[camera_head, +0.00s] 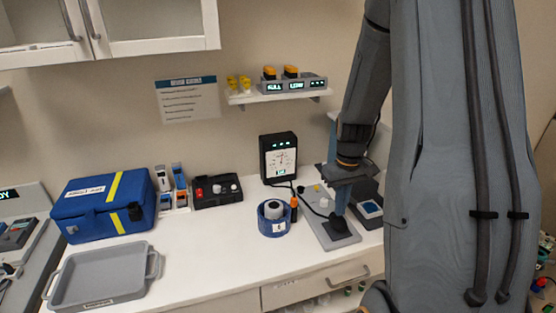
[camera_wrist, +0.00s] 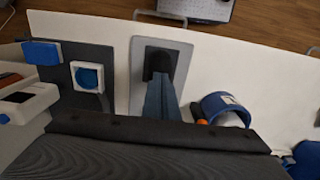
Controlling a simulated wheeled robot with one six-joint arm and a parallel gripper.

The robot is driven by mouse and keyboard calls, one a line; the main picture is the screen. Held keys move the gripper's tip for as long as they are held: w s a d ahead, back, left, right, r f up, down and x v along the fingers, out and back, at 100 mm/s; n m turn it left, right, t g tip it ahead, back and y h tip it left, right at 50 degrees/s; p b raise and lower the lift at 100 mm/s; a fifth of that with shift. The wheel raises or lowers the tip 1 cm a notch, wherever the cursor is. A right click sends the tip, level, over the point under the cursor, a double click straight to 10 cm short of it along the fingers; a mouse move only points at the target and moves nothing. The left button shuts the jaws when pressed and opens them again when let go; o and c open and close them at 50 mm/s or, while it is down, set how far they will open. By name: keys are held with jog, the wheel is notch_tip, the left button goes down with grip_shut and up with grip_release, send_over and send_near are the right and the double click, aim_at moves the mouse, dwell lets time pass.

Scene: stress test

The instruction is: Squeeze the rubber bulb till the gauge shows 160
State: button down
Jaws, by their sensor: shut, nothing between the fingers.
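The dark rubber bulb (camera_head: 338,228) sits on a grey plate (camera_head: 322,236) near the counter's front. It also shows in the wrist view (camera_wrist: 160,60). My gripper (camera_head: 340,211) points down with its blue fingers shut and empty, the tips at or just above the bulb. I cannot tell whether they touch it. In the wrist view the fingers (camera_wrist: 162,84) overlap the bulb and hide part of it. The gauge (camera_head: 281,160) is a black upright box with a white dial and small green lights. Its reading is too small to make out. A dark cable runs from it towards the plate.
A blue tape-like roll (camera_head: 272,226) and an orange-handled tool (camera_head: 294,208) stand left of the plate. A blue-topped device (camera_head: 369,209) is close on the right. A grey tray (camera_head: 100,272) and blue case (camera_head: 95,205) are far left.

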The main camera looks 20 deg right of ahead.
notch_tip(320, 180, up, 6)
jog(key=p, duration=0.4)
dwell(0.3)
jog(key=s+a+f+b, duration=0.1)
jog(key=s+a+b, duration=0.1)
jog(key=a, duration=0.5)
jog(key=s+a+f+t+b, duration=0.1)
jog(key=s+a+f+b, duration=0.1)
jog(key=a+b, duration=0.3)
jog(key=s+a+f+b, duration=0.2)
jog(key=s+a+b, duration=0.1)
jog(key=a, duration=0.6)
jog(key=shift+a+n+b, duration=0.25)
jog(key=shift+n+b, duration=0.05)
jog(key=shift+b, duration=0.2)
